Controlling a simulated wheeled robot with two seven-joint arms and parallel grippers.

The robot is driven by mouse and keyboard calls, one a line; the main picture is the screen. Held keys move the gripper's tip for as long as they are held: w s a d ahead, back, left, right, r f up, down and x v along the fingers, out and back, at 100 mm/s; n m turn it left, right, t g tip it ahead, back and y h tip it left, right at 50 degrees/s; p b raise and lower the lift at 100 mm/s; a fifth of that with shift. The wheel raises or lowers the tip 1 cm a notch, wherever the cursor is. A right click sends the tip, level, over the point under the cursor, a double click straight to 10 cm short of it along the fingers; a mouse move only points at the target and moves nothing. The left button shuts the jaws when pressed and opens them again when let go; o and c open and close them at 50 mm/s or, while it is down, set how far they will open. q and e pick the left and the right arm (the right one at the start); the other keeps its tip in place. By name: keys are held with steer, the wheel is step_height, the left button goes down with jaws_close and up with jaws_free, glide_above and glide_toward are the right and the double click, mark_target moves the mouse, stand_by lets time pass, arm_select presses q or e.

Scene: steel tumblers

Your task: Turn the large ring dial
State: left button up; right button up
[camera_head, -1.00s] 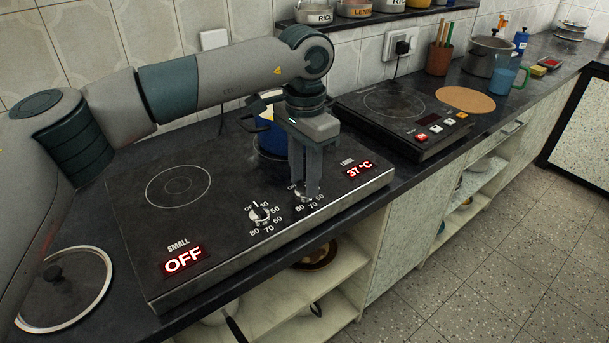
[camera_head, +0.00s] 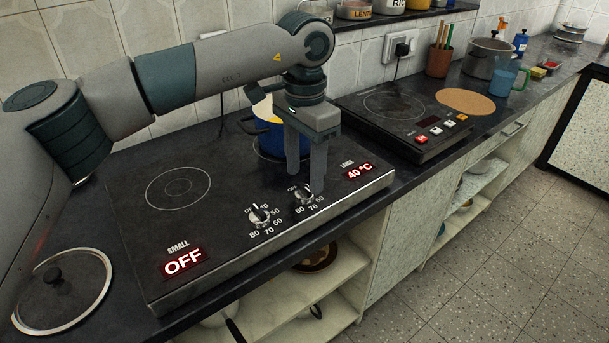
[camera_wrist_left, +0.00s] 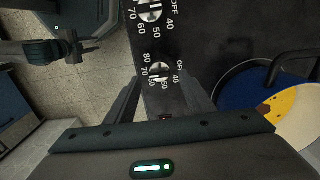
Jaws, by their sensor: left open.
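The large ring dial (camera_head: 304,194) is the right one of two silver knobs on the front of the black hob (camera_head: 225,222); it also shows in the left wrist view (camera_wrist_left: 158,71). The red display labelled LARGE (camera_head: 359,172) reads 40 °C. My left gripper (camera_head: 305,182) points down at this dial, its fingers apart. In the wrist view the dial shows between and just beyond the fingers (camera_wrist_left: 160,98). The fingers partly hide it in the head view. My right gripper (camera_wrist_left: 88,44) seems to show far off in the wrist view, too unclear to read.
A blue pot (camera_head: 268,138) with yellow contents stands on the large ring behind my gripper. The small ring dial (camera_head: 259,216) is close on the left; the SMALL display (camera_head: 183,261) reads OFF. A glass lid (camera_head: 62,290) lies at the left. A second hob (camera_head: 400,115) stands at the right.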

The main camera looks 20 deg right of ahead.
arm_select(q)
step_height(320, 180, up, 10)
step_height(320, 180, up, 5)
steer(key=p, duration=0.3)
glide_above(305, 186)
steer(key=shift+r, duration=0.15)
arm_select(e)
step_height(305, 186, down, 7)
steer(key=shift+w+d, duration=0.15)
steer(key=shift+w, duration=0.3)
steer(key=shift+r, duration=0.1)
